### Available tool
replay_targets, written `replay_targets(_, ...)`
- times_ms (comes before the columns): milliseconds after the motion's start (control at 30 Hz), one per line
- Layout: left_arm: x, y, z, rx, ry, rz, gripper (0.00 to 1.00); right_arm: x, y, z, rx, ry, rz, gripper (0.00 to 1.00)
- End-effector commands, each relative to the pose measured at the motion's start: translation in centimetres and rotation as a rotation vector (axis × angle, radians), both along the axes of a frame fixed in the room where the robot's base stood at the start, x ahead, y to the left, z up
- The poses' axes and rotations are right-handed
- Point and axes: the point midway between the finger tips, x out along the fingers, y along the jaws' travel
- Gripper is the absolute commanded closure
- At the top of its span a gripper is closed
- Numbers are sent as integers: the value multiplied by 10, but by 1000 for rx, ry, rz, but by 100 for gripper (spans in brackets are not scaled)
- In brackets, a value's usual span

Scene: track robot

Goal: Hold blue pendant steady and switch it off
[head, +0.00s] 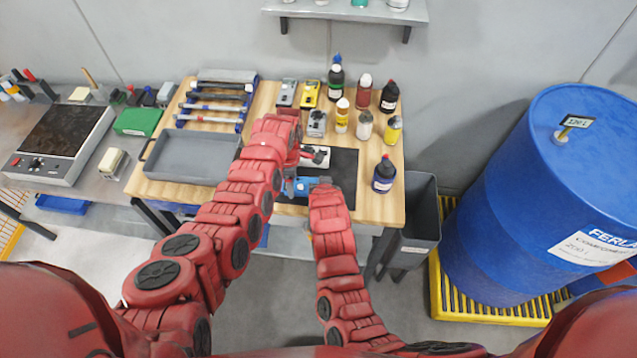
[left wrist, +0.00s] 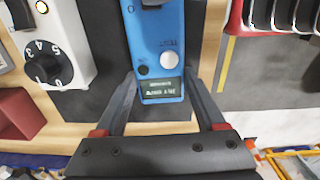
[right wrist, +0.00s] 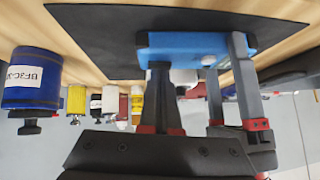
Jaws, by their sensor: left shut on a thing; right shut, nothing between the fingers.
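The blue pendant (head: 300,186) lies on the black mat (head: 344,170) on the wooden bench. In the left wrist view the pendant (left wrist: 160,40) shows a dark display with light text, a round pale button and a small dark one. My left gripper (left wrist: 160,78) is shut on the pendant, one finger along each side. In the right wrist view the pendant's blue side (right wrist: 185,44) is above my right gripper (right wrist: 160,72), which is shut and empty. Its tips are close to the pendant; I cannot tell whether they touch. The left gripper's fingers show beside it.
A white device with a numbered dial (left wrist: 58,45) stands beside the pendant. Several bottles, including a dark blue one (head: 384,175), stand on the right of the bench. A grey tray (head: 185,168) is on the left.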

Motion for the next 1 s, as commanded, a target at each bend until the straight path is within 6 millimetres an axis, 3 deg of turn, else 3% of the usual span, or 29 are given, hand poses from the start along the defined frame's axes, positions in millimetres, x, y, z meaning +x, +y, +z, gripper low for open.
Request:
replay_targets(500, 1, 1, 0, 2, -2, 2, 100, 1, -6, 5, 0, -3, 0, 100)
replay_targets(633, 1, 1, 0, 2, -2, 2, 100, 0, -8, 20, 1, -3, -1, 100)
replay_targets(733, 1, 1, 0, 2, -1, 2, 100, 1, -10, 42, 2, -8, -2, 100)
replay_targets(1000, 1, 1, 0, 2, -1, 2, 100, -36, -13, 76, 0, -3, 2, 100)
